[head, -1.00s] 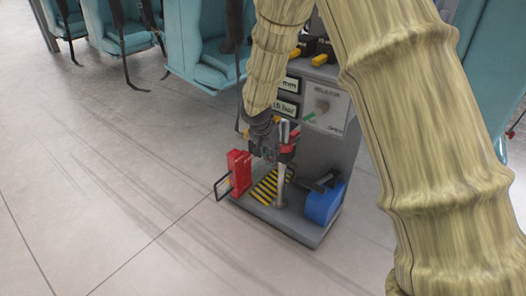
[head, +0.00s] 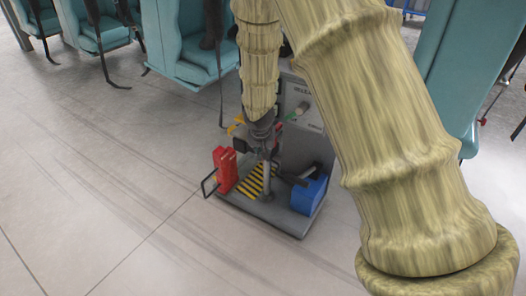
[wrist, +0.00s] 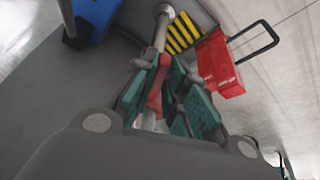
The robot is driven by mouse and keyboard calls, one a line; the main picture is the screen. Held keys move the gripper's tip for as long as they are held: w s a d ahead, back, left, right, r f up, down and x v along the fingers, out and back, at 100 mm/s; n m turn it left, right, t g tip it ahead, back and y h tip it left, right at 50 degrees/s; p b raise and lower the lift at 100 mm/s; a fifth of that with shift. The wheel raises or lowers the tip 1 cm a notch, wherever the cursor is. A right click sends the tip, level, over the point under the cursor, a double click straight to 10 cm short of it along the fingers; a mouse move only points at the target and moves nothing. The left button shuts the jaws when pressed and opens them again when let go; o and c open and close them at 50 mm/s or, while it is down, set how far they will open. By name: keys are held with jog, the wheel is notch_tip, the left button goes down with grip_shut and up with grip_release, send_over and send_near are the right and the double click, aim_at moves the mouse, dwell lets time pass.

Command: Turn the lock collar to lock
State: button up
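A silver post (head: 266,182) stands on the grey base of a small machine. In the wrist view the post (wrist: 161,32) runs up to a red part (wrist: 157,92), which looks like the lock collar; I cannot be sure. My gripper (head: 264,150) is at the top of the post. In the wrist view its teal-padded fingers (wrist: 158,98) lie on both sides of the red part. Whether the pads press on it is unclear. Much of the collar is hidden by the fingers, and any lock marking on it is not visible.
A red block (head: 224,170) with a black wire handle stands left of the post, beside a yellow-black striped plate (head: 252,183). A blue block (head: 308,195) is on the right. Teal seats (head: 185,40) stand behind. The floor (head: 110,190) at left is clear.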

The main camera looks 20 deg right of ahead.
jog(key=shift+o, duration=1.4)
jog(key=v, duration=1.2)
jog(key=shift+w, duration=0.1)
jog(key=shift+c, duration=0.4)
